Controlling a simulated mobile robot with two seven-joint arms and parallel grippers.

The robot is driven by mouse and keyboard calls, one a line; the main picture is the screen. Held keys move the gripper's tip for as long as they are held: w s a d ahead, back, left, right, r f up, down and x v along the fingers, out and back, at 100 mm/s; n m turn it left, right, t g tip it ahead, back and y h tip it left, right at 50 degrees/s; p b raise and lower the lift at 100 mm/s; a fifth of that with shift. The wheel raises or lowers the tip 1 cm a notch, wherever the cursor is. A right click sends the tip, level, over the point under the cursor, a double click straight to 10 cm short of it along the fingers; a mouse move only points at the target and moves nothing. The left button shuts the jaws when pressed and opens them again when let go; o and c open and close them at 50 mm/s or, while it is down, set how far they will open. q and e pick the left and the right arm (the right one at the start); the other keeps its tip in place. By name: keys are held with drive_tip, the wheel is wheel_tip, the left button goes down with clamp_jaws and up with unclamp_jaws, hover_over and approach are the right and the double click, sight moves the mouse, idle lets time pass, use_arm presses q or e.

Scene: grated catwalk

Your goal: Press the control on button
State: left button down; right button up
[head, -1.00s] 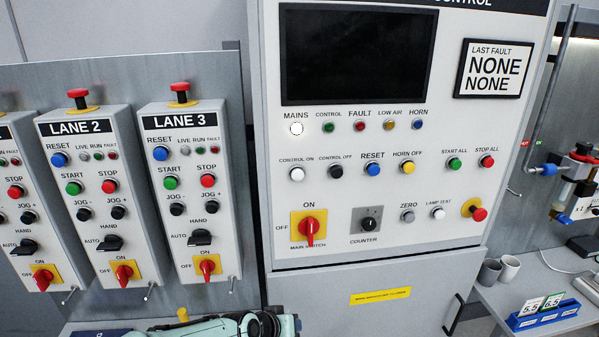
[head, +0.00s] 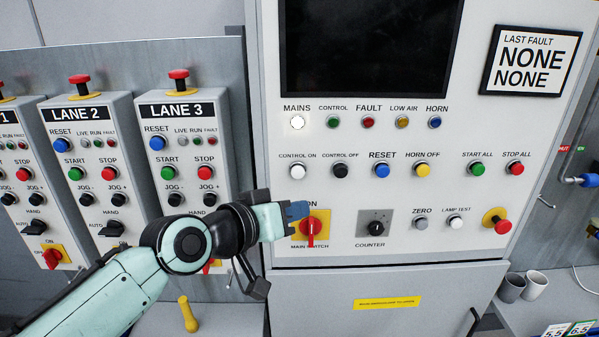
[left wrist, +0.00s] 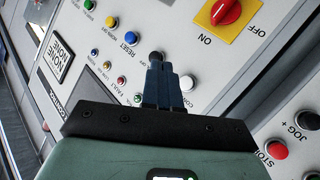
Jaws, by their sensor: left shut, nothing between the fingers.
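The control on button (head: 297,171) is a white round button at the left of the upper button row on the grey control panel. It also shows in the left wrist view (left wrist: 187,83), beside my fingers. My left gripper (head: 298,210) is shut and empty, its blue fingertips in front of the panel below this button, partly covering the main switch plate. In the left wrist view the closed fingers (left wrist: 158,64) point toward the panel, near the black control off button (left wrist: 156,56). I cannot tell any contact. My right gripper is not in view.
The red main switch (head: 311,231) sits just below my left gripper, with its handle upright. The mains lamp (head: 297,122) glows white; the green control lamp (head: 333,122) looks dark. The Lane 3 box (head: 185,150) stands left of the panel, close to my arm.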

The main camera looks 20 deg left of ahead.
use_arm(q)
drive_tip(key=shift+w+a, duration=0.1)
drive_tip(key=p, duration=0.1)
approach(302, 176)
drive_tip(key=shift+w+d+f, duration=0.35)
drive_tip(key=shift+w+d, duration=0.25)
drive_tip(key=shift+d, duration=0.05)
drive_tip(key=shift+w+d+f, duration=0.35)
drive_tip(key=shift+w+d, duration=0.3)
drive_tip(key=shift+w+d+f, duration=0.35)
drive_tip(key=shift+w+d, duration=0.25)
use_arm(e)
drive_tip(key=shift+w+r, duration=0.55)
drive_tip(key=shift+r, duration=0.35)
use_arm(q)
drive_tip(key=shift+w, duration=0.1)
drive_tip(key=shift+w+a, duration=0.15)
drive_tip(key=shift+w, duration=0.15)
